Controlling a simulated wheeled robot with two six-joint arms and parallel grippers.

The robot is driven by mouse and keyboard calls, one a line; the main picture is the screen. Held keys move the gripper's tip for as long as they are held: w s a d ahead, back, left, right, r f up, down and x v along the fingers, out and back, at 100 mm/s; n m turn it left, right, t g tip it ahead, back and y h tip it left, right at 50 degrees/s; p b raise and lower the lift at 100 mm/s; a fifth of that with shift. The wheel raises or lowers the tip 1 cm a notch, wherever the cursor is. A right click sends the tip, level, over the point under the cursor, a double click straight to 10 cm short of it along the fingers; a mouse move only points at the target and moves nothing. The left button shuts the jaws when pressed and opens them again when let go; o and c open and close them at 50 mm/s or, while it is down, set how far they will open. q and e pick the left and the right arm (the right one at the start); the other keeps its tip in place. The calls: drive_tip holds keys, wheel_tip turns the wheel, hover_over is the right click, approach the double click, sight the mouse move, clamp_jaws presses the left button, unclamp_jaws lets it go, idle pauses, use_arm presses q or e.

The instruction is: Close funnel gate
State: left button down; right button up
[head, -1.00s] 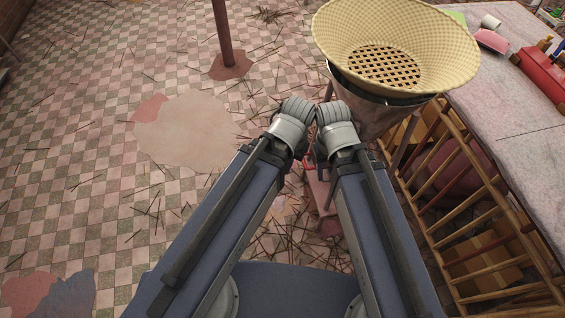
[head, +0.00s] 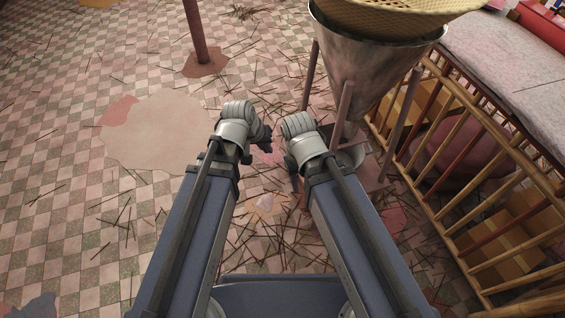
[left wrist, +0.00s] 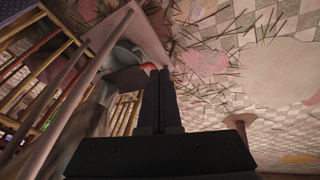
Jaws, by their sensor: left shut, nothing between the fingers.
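The large grey metal funnel (head: 370,65) stands on legs at the upper right in the head view. Its narrow lower end is partly hidden behind a leg. In the left wrist view its grey cone (left wrist: 85,130) shows at the left, with a dark flat piece (left wrist: 125,78) and a small reddish tip near it. I cannot tell for sure which part is the gate. My left gripper (head: 266,138) is left of the funnel's legs, apart from it; its dark fingers (left wrist: 161,98) are together and empty. My right gripper (head: 296,184) is mostly hidden below its wrist, beside the stand.
A woven yellow basket (head: 395,14) sits on top of the funnel. A wooden slatted rack (head: 480,215) with boxes and a grey-topped table (head: 510,65) stand at the right. Thin sticks litter the tiled floor (head: 75,160). A dark red post (head: 196,35) rises at the back; the left is open.

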use_arm(q)
drive_tip(key=w+a+f+n+t+h+b, duration=0.1)
drive_tip(key=w+a+f+n+t+b, duration=0.1)
drive_tip(key=w+f+b, duration=0.6)
wheel_tip(320, 180, down, 4)
drive_tip(key=t+b, duration=0.1)
drive_tip(key=b, duration=0.3)
drive_tip(key=shift+a+n+h+b, duration=0.15)
drive_tip(key=shift+n+h+b, duration=0.15)
drive_tip(key=shift+n, duration=0.1)
drive_tip(key=shift+w, duration=0.1)
drive_tip(key=w+d+f+b, duration=0.6)
drive_tip(key=d, duration=0.1)
drive_tip(key=shift+w+f+b, duration=0.25)
drive_tip(key=shift+f+b, duration=0.05)
drive_tip(key=shift+b, duration=0.1)
drive_tip(key=shift+d, duration=0.15)
